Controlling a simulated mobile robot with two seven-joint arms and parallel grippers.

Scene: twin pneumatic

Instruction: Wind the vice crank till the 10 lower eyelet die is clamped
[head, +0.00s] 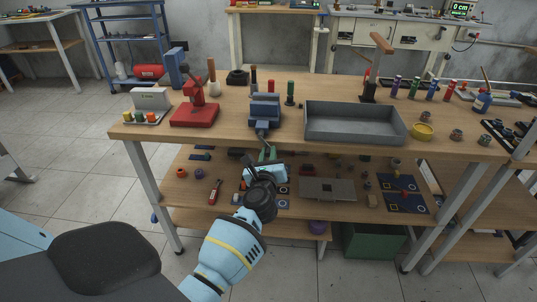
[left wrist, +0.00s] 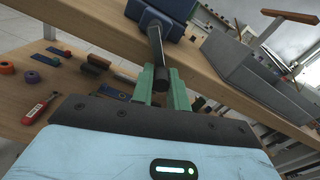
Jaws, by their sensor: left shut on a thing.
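The blue vice (head: 265,108) stands at the front edge of the wooden bench, near its middle. Its dark crank (head: 262,134) hangs at the front, below the bench top. My left gripper (head: 267,154) reaches up to it and is shut on the crank's lower end. In the left wrist view, the green fingertips (left wrist: 161,88) sit either side of the crank (left wrist: 155,48), with the vice's blue body (left wrist: 156,18) above. I cannot make out the 10 lower eyelet die; the vice jaws are too small to read. My right gripper is out of view.
A grey tray (head: 355,137) lies right of the vice, and a red press (head: 194,112) stands to the left. The lower shelf (head: 180,193) behind my left gripper holds many small parts. The bench's front edge (left wrist: 205,75) runs close beside the fingers.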

